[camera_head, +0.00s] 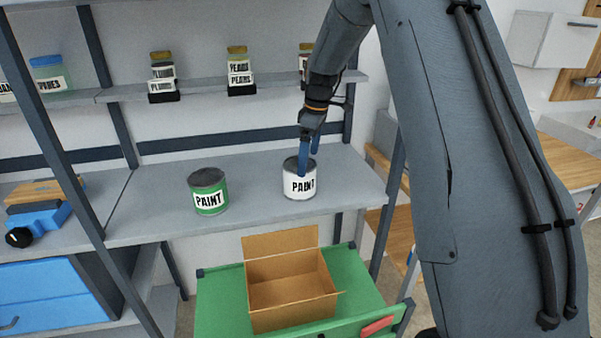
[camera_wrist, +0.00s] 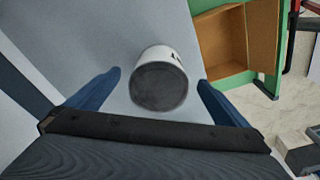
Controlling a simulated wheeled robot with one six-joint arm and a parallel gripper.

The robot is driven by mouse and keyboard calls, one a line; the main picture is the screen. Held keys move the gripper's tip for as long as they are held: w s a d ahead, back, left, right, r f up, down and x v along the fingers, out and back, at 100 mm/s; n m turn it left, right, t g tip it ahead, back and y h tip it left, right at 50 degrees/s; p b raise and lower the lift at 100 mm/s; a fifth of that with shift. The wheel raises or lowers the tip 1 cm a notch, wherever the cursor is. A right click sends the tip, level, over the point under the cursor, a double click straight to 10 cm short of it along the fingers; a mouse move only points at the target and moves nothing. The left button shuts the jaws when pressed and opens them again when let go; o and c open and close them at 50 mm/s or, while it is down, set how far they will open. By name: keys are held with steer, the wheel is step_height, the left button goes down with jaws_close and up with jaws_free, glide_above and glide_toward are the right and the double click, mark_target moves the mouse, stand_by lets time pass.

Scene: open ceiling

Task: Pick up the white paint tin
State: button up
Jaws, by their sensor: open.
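The white paint tin (camera_head: 300,184) stands upright on the grey shelf, with "PAINT" on its label and a dark lid. My gripper (camera_head: 309,165) is right above it in the head view, with blue fingers pointing down and one finger overlapping the tin's top edge. In the wrist view the tin (camera_wrist: 160,79) shows between and ahead of the open fingers (camera_wrist: 160,84), with a gap on both sides. Nothing is held. Whether the fingertips reach below the lid is hard to tell.
A green paint tin (camera_head: 208,191) stands to the left on the same shelf (camera_head: 250,215). An open cardboard box (camera_head: 290,290) sits on a green surface (camera_head: 220,300) below. Jars (camera_head: 238,72) stand on the upper shelf (camera_head: 205,88). A blue tool (camera_head: 40,218) lies at the left.

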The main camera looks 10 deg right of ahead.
steer(key=shift+w+a+f+n+b, duration=0.15)
steer(key=shift+w+a+f+n, duration=0.15)
steer(key=shift+a, duration=0.3)
steer(key=shift+w+a+f+n+b, duration=0.15)
steer(key=shift+w+a+n, duration=0.25)
steer(key=shift+a, duration=0.15)
steer(key=shift+a+f, duration=0.1)
steer(key=shift+f, duration=0.1)
steer(key=shift+w+a+f+p, duration=0.15)
steer(key=shift+f+p, duration=0.75)
steer(key=shift+f, duration=0.9)
steer(key=shift+a+f+p, duration=0.1)
steer(key=shift+f+p, duration=0.8)
steer(key=shift+f, duration=0.85)
steer(key=c, duration=1.7)
steer(key=shift+r, duration=0.1)
steer(key=shift+c, duration=1.2)
steer(key=shift+w+r, duration=0.1)
